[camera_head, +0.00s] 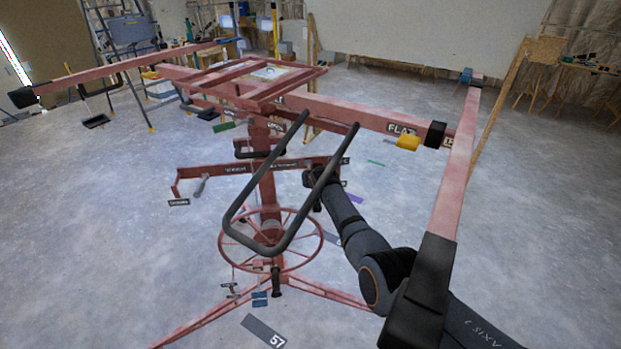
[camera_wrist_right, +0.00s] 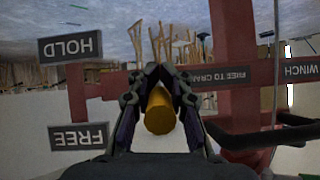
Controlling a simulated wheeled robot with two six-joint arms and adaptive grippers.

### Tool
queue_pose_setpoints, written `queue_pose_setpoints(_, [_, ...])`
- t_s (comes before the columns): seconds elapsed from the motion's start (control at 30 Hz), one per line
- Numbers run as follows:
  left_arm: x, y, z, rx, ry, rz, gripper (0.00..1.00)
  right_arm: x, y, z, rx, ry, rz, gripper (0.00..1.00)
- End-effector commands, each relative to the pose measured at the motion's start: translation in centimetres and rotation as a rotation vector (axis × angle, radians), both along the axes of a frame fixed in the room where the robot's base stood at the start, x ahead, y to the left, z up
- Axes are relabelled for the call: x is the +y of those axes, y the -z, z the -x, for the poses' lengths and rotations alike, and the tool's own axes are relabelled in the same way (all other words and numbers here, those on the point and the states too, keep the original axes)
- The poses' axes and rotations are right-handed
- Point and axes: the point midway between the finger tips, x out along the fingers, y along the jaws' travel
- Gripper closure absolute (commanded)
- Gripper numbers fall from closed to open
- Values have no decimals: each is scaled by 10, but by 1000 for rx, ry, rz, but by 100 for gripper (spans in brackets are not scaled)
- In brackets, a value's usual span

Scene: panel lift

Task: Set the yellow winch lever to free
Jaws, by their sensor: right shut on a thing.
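The yellow winch lever (camera_wrist_right: 160,112) shows end-on in the right wrist view as a yellow round grip. My right gripper (camera_wrist_right: 160,75) is shut on it, with one finger on each side. The FREE plate (camera_wrist_right: 78,136) and the HOLD plate (camera_wrist_right: 71,46) appear upside down to the left. The grip's end appears between their heights, closer to FREE in the picture. In the head view my right gripper (camera_head: 314,180) is at the red lift's mast, behind the black loop handle, and the lever is hidden there. My left gripper is not in view.
The red panel lift (camera_head: 267,190) stands on a concrete floor with a large red wheel (camera_head: 314,252) low down. A black loop handle (camera_head: 237,213) crosses in front of my right gripper. A separate yellow handle (camera_head: 408,142) hangs beside the FLAT plate (camera_head: 401,129).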

Motion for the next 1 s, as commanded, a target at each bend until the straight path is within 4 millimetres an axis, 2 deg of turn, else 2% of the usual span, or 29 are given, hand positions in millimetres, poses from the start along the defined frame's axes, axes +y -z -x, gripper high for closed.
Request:
queue_pose_setpoints(0.23, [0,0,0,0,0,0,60,0,-1,-1,-4,0,0,100])
queue_pose_setpoints(0.27, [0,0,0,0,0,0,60,0,-1,-1,-4,0,0,84])
queue_pose_setpoints(0.47, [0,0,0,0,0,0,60,0,-1,0,-3,0,0,56])
queue_pose_setpoints(0.87, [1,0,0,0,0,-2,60,0,0,0,-2,0,0,56])
queue_pose_setpoints(1.0, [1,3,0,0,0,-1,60,0,5,1,-26,0,-3,56])
